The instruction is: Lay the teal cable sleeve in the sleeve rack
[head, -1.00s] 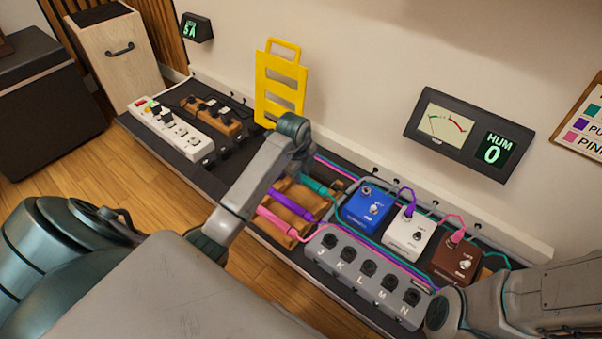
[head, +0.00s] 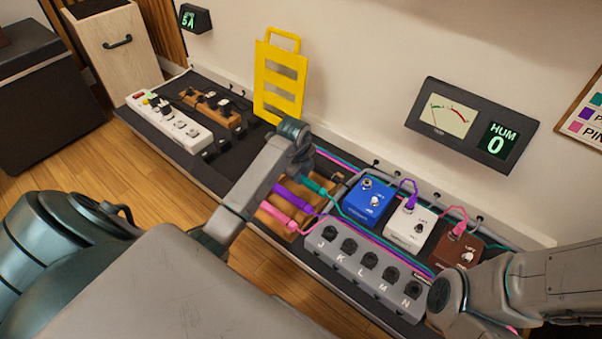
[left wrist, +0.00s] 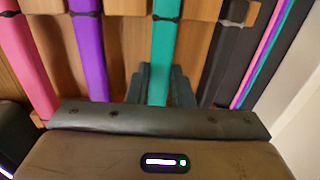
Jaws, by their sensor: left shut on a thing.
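The teal cable sleeve (head: 315,187) is at the wooden sleeve rack (head: 265,218), on the side nearest the wall. It also shows in the left wrist view (left wrist: 164,35), running straight between my left gripper's fingers (left wrist: 161,86). That gripper is shut on it. In the head view my left wrist hides the fingers. The teal sleeve is in line with a gap in the rack's rail, parallel to the purple sleeve (left wrist: 88,55) and pink sleeve (left wrist: 25,60). I cannot tell whether it touches the rack's bottom. My right arm shows at lower right, its gripper out of view.
The grey jack box (head: 365,265) stands close to the rack. Blue (head: 368,200), white (head: 409,230) and brown (head: 455,250) pedals stand to the right, with cables between them. A yellow panel (head: 281,80) leans on the wall behind. The dark board left of the rack has some free room.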

